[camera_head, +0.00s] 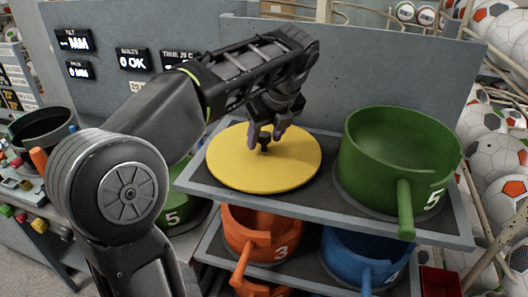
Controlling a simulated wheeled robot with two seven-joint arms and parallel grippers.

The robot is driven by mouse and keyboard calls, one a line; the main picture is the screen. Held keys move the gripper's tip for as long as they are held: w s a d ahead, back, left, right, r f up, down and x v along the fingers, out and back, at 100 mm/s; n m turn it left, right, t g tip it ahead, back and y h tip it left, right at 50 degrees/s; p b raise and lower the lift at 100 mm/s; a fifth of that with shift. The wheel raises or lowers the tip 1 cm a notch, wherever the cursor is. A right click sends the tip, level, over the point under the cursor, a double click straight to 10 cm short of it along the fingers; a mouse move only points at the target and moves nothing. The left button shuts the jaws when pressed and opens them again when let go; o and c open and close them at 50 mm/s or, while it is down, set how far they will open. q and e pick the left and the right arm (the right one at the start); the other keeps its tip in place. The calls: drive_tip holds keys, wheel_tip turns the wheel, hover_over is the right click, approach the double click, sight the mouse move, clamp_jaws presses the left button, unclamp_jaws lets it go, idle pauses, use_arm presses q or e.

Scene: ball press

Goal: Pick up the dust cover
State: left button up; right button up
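A gap seems to show between the fingers and the knob. What is under the disc is hidden. My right gripper is not in view.
A green pot marked 5 (377,160) stands right of the disc on the upper shelf (310,209). An orange pot (250,237) and a blue pot (355,257) sit on the shelf below. A grey panel (400,70) rises behind. Footballs (500,160) fill the right side.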

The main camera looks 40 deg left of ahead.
use_arm(q)
clamp_jaws()
idle(0.3)
idle(0.9)
